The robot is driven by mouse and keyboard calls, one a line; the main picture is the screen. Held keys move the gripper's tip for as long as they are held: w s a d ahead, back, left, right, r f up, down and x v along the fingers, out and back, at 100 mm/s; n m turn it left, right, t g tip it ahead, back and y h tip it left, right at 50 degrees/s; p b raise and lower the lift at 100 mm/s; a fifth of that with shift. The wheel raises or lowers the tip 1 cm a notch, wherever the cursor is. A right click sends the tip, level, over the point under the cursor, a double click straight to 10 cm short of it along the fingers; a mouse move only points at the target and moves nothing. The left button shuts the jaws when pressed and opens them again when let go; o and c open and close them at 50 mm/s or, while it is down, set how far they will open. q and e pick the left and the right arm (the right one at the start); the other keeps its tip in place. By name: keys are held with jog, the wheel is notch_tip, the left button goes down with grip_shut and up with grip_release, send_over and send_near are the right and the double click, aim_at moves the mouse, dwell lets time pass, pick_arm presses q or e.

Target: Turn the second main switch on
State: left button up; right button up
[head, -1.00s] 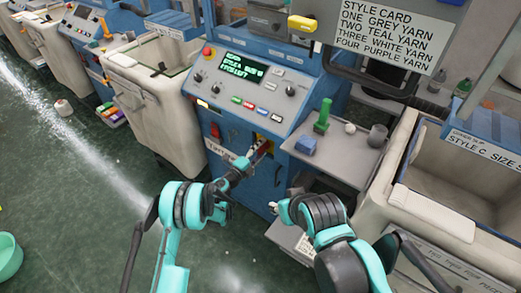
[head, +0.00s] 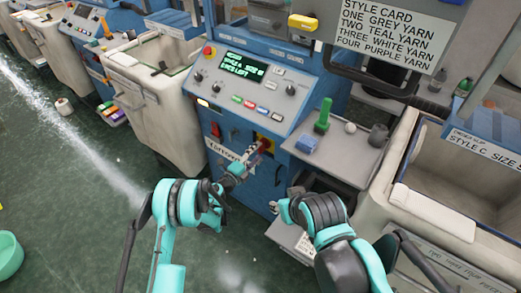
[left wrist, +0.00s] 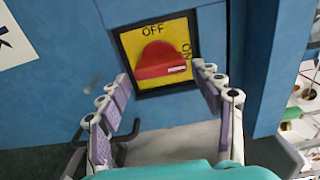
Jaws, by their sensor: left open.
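The main switch is a red rotary knob on a yellow plate (head: 267,143), low on the front of the blue machine. In the left wrist view, the red knob (left wrist: 160,66) has OFF printed above it and ON at its right. The knob's handle lies across the plate, with a white mark at its right end, just below the ON letters. My left gripper (head: 250,157) is open in front of the switch. In the left wrist view its fingers (left wrist: 160,80) stand apart on either side of the knob; contact is unclear. My right gripper (head: 280,208) is low at the right, mostly hidden.
The machine's sloped panel (head: 245,90) has a lit green display, knobs and buttons. A red control (head: 215,130) sits left of the switch. A grey tray (head: 340,160) with a green spool and blue block juts out at the right. Pale bins (head: 150,115) flank the machine.

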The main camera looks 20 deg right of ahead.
pick_arm(q)
jog(key=v, duration=0.4)
jog(key=shift+s, duration=0.1)
dwell(0.3)
